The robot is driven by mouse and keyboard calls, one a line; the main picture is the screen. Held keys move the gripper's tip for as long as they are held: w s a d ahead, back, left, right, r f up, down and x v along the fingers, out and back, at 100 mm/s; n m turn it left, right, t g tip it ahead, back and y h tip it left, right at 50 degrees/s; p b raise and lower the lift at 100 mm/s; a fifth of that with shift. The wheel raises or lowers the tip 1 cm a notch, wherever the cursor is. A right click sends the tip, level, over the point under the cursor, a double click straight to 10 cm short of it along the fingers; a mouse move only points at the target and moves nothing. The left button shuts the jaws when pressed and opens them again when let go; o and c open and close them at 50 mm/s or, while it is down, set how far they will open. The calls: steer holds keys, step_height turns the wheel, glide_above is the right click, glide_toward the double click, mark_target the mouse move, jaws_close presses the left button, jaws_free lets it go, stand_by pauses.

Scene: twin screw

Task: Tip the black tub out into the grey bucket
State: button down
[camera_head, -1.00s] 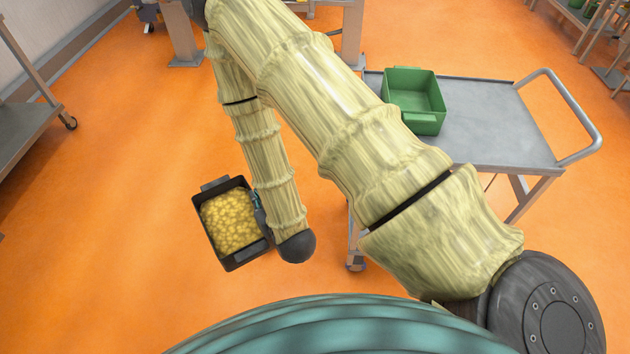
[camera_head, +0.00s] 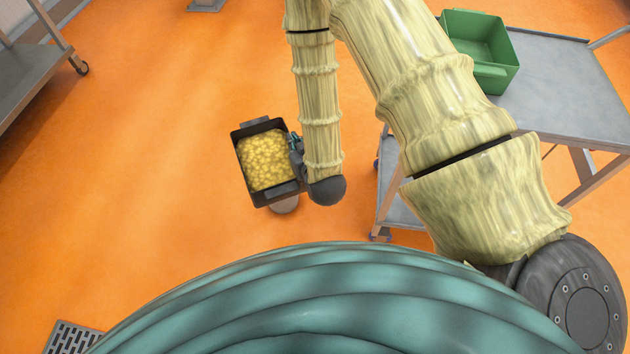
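The black tub (camera_head: 240,165) is full of yellow rounded pieces and hangs over the floor, its open top up. My gripper (camera_head: 295,146) is at the tub's right wall and appears shut on it; the fingers are small and partly hidden by the tub and my wrist. A grey rounded thing (camera_head: 286,205) shows just past the tub's lower edge. It may be the grey bucket, but the tub covers most of it.
A grey metal cart (camera_head: 575,90) with a green bin (camera_head: 482,48) on top stands at the right. Another metal trolley (camera_head: 30,60) is at the far left. A floor drain (camera_head: 72,338) lies at the lower left. Orange floor left of the tub is clear.

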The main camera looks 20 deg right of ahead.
steer(key=w+d+f+b, duration=0.1)
steer(key=d+f+b, duration=0.2)
steer(key=f+b, duration=0.6)
steer(key=w+d+f+m+h+b, duration=0.1)
steer(key=w+d+f+b, duration=0.1)
steer(key=f+b, duration=0.65)
steer(key=w+d+f+b, duration=0.1)
steer(key=d+f+b, duration=0.2)
steer(key=f+b, duration=0.6)
step_height(320, 180, up, 6)
steer(key=w+g+p, duration=0.1)
steer(key=g+p, duration=0.4)
steer(key=p, duration=0.6)
steer(key=shift+w+d+r+g+y, duration=0.2)
steer(key=shift+g+y, duration=0.2)
steer(key=p, duration=0.1)
steer(key=r+g+p, duration=0.1)
steer(key=p, duration=0.1)
steer(key=shift+w, duration=0.25)
steer(key=shift+w+d+r+g+p, duration=0.1)
steer(key=shift+w+r+g+p, duration=0.25)
steer(key=shift+p, duration=0.55)
steer(key=shift+w+g+p, duration=0.1)
steer(key=shift+g+p, duration=0.35)
steer(key=shift+p, duration=0.45)
steer(key=shift+w+r+g+p, duration=0.15)
steer(key=shift+w+g+p, duration=0.55)
steer(key=shift+p, duration=0.7)
steer(key=shift+s, duration=0.1)
